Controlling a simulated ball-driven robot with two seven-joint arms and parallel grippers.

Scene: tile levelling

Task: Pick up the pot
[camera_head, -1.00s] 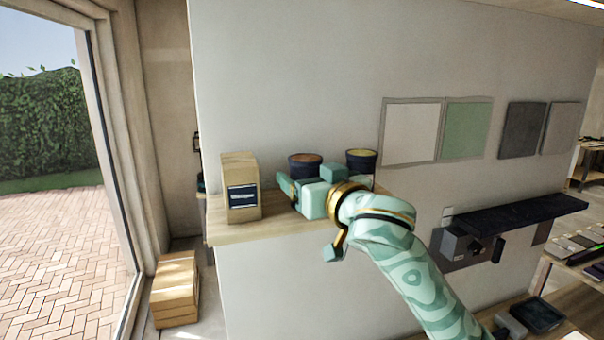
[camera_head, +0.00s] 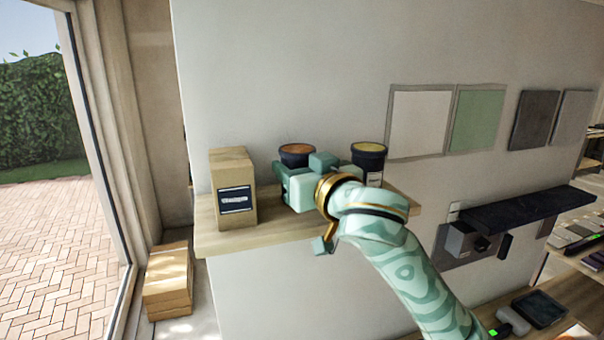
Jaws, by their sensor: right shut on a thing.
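Two dark pots are at the wooden shelf on the wall. One pot (camera_head: 297,151) has an orange-brown top and is behind my right gripper, which hides its lower part. The other pot (camera_head: 368,158) has a yellow top and a pale label, and stands to the right of the gripper. My right gripper (camera_head: 284,180) is shut on the orange-brown-topped pot; its fingers are partly hidden by its own body. My left gripper is not in view.
A cardboard box (camera_head: 232,188) with a dark label stands on the left part of the shelf (camera_head: 250,236), close to the gripper. A dark wall ledge (camera_head: 520,209) is at the right. Stacked cardboard boxes (camera_head: 168,283) are on the floor at the left.

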